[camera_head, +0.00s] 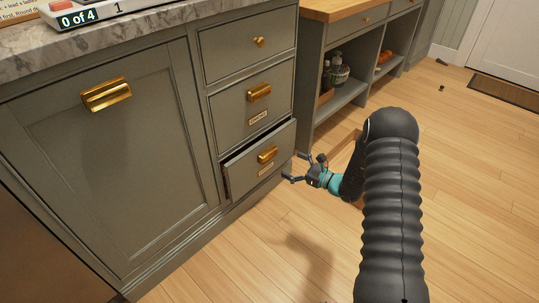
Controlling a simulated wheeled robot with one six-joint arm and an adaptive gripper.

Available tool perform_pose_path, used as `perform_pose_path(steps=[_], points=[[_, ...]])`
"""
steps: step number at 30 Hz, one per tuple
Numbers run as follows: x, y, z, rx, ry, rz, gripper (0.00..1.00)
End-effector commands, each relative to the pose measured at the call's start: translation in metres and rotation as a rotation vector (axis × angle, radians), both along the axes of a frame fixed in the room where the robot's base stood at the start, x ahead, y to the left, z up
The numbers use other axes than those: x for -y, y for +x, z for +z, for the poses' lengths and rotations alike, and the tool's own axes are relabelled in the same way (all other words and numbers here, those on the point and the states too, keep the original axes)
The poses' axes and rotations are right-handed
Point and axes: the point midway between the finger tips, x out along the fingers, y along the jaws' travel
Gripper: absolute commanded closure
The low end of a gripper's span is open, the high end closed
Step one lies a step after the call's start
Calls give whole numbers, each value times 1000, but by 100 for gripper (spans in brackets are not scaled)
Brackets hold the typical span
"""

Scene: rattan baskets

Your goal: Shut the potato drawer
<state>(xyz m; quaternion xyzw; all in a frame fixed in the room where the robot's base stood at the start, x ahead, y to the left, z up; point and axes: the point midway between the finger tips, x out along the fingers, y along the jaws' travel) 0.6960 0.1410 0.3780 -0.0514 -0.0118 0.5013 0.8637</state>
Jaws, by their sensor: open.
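The bottom drawer (253,172) of the grey-green cabinet stands partly open, its front standing out from the frame with a dark gap at its left side. It has a brass cup handle (267,154) and a small label (266,169) below it, too small to read. My gripper (295,168) is open and empty, just to the right of the drawer front and at about its height. I cannot tell whether a finger touches the drawer. The inside of the drawer is hidden.
Two drawers above, the middle one (252,104) labelled, look shut. A wide panel door (106,150) is at the left. An open shelf unit (345,88) with bottles and a basket stands behind. A wooden piece (340,160) is partly behind my arm. Wood floor in front is clear.

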Motion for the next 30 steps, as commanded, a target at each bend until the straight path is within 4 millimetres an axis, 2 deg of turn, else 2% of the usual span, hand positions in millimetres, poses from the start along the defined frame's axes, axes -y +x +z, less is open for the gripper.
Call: perform_pose_path(steps=[1, 4, 7, 11, 17, 30], points=[[5, 4, -16, -22, 22, -35, 0], [13, 11, -38, -48, 56, -94, 0], [18, 14, -50, -61, 75, -128, 0], [17, 18, -55, -67, 83, -145, 0], [-4, 33, -55, -66, 83, -142, 0], [-66, 82, -55, -65, 83, -142, 0]])
